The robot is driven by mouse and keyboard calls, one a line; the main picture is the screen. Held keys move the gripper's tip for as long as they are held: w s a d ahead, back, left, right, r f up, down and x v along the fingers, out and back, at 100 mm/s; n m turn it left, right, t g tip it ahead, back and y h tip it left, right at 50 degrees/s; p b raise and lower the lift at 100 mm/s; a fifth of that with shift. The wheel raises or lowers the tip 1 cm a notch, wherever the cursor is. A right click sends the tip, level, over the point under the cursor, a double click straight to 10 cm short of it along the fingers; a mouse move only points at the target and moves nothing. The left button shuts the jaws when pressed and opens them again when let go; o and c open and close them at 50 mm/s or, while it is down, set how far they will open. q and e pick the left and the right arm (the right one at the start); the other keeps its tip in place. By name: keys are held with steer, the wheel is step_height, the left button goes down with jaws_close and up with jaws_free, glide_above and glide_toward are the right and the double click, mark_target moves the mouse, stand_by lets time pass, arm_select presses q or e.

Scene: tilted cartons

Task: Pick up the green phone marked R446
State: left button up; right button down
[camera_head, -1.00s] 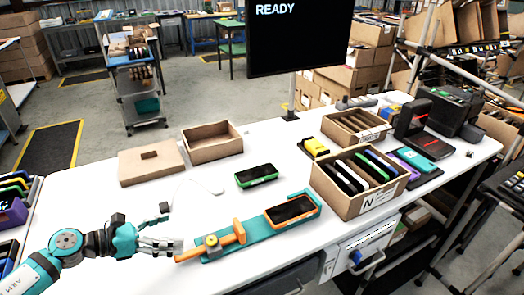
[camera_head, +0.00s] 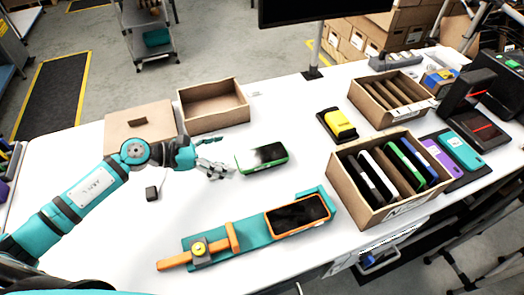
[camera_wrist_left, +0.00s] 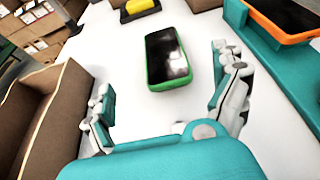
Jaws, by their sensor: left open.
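A green-cased phone (camera_head: 262,158) with a dark screen lies face up on the white table, near its middle. It also shows in the left wrist view (camera_wrist_left: 168,57), ahead of and between the spread fingers. No R446 marking can be read on it. My left gripper (camera_head: 217,166) is open and empty, just left of the green phone; in the left wrist view its fingers (camera_wrist_left: 166,95) stand wide apart, with the phone beyond the tips. I cannot tell whether the fingers touch it. My right gripper is not in view.
An orange phone (camera_head: 298,213) sits on a teal fixture (camera_head: 258,231) in front. A tilted carton (camera_head: 361,209) of phones stands to the right, near a yellow device (camera_head: 338,124).

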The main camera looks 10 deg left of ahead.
mark_target(262, 155)
arm_select(q)
steer(key=p+x, duration=0.1)
steer(key=x, duration=0.3)
steer(key=shift+w+d+f, duration=0.1)
steer(key=shift+w+d, duration=0.05)
steer(key=shift+w, duration=0.15)
steer(key=shift+d+f, duration=0.1)
steer(key=shift+d, duration=0.05)
steer(key=shift+w+d, duration=0.1)
steer(key=shift+d, duration=0.1)
steer(key=p+x, duration=0.1)
steer(key=x, duration=0.1)
steer(key=p+x, duration=0.1)
steer(key=x, duration=0.1)
steer(key=shift+d+f, duration=0.3)
steer(key=shift+d, duration=0.1)
steer(key=shift+d+f, duration=0.1)
steer(key=shift+f, duration=0.05)
steer(key=c, duration=1.4)
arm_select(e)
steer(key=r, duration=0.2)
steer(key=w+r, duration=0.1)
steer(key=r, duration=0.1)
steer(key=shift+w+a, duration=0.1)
arm_select(q)
steer(key=shift+o, duration=0.2)
